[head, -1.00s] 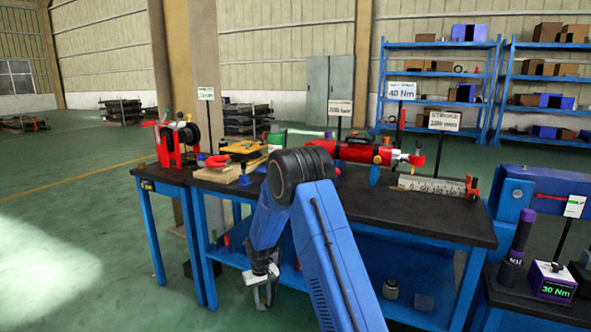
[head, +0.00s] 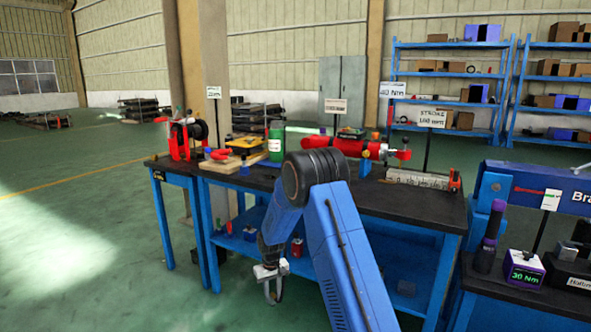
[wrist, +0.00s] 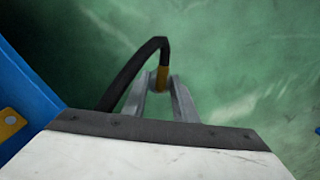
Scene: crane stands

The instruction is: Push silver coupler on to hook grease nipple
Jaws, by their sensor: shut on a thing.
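My gripper (head: 272,290) hangs low in front of the blue bench in the head view. In the wrist view its two silver jaws (wrist: 160,98) are shut on the end of a black hose (wrist: 135,70), at a brass-coloured fitting (wrist: 163,78). The hose arches up and runs down to the left. I cannot make out a silver coupler apart from the grey jaws. A red curved piece (head: 217,155), perhaps a hook, lies at the left of the bench top. No grease nipple can be made out.
The dark bench top (head: 385,198) holds a red stand with a black reel (head: 186,137), a green bottle (head: 276,142) and a long red cylinder (head: 350,146). A second bench with a torque display (head: 524,270) stands at right. Open green floor (head: 90,220) lies left.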

